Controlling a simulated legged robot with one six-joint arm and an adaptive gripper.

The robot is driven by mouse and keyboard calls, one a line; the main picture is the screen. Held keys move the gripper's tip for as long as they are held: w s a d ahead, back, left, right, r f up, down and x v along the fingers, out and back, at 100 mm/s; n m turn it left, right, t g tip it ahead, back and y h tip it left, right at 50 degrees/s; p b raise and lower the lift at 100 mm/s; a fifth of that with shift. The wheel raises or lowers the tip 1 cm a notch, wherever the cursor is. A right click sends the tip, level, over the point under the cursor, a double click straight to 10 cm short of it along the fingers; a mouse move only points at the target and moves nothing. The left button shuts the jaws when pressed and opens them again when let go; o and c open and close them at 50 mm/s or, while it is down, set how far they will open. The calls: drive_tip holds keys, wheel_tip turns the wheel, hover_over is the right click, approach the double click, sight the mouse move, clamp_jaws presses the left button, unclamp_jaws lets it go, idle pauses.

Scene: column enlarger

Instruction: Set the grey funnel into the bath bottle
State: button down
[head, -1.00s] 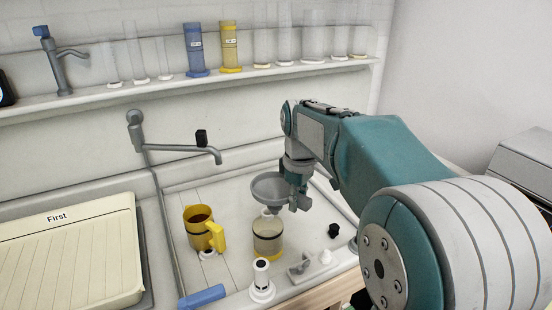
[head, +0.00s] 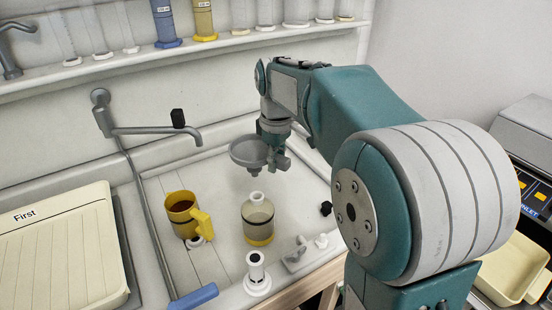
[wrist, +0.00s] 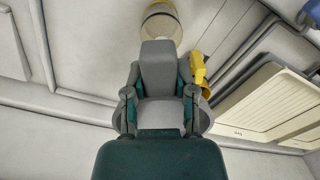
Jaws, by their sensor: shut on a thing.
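The grey funnel (head: 249,151) is held in my gripper (head: 274,156), bowl upward, in the head view. The bath bottle (head: 258,222) is clear with a white neck and a yellowish band at its base. It stands upright on the sink tray, and the funnel hangs above its neck, apart from it. In the wrist view my gripper (wrist: 160,92) covers the middle, and a round yellowish vessel base or rim (wrist: 160,22) shows beyond it. The exact contact of the fingers on the funnel is hidden.
A yellow jug (head: 181,217) stands left of the bottle. A white-topped cylinder (head: 257,273) stands in front, and a black stopper (head: 326,208) lies right. A tap (head: 160,131) reaches over the sink at the back. A cream tray marked First (head: 60,250) is at left.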

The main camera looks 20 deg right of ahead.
wheel_tip(320, 180, down, 6)
idle(1.0)
drive_tip(key=shift+s+f, duration=0.1)
drive_tip(key=shift+f, duration=1.5)
idle(0.4)
idle(0.5)
drive_tip(key=shift+c, duration=1.8)
unclamp_jaws()
drive_tip(key=shift+o, duration=1.4)
drive_tip(key=shift+r, duration=2.4)
